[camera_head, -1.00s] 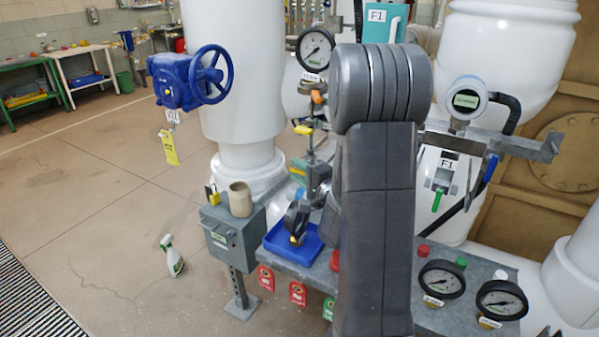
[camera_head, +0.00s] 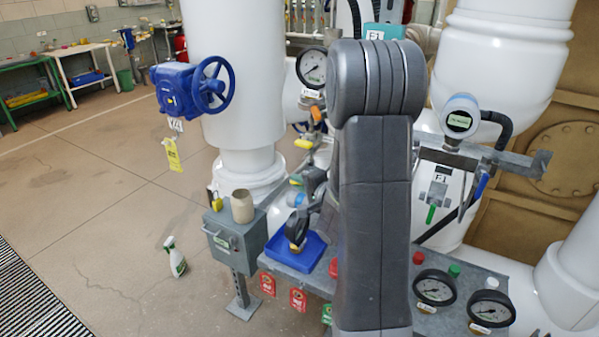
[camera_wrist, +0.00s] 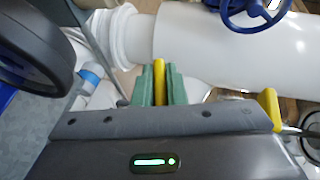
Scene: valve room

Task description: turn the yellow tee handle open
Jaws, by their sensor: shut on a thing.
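The yellow tee handle (camera_wrist: 159,76) shows in the wrist view as a narrow upright bar between the two green fingers of my gripper (camera_wrist: 160,84). The fingers are shut on it, one on each side. Its lower part and its stem are hidden by the fingers and the gripper body. In the head view a small yellow end of the handle (camera_head: 296,180) shows left of my arm, beside green finger pads (camera_head: 313,180). My arm hides most of the rest.
A second yellow part (camera_head: 303,143) sits above, close to my gripper. A blue handwheel (camera_head: 212,86) is at the left. Gauges (camera_head: 435,287) stand at the right. Floor at the left is mostly clear.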

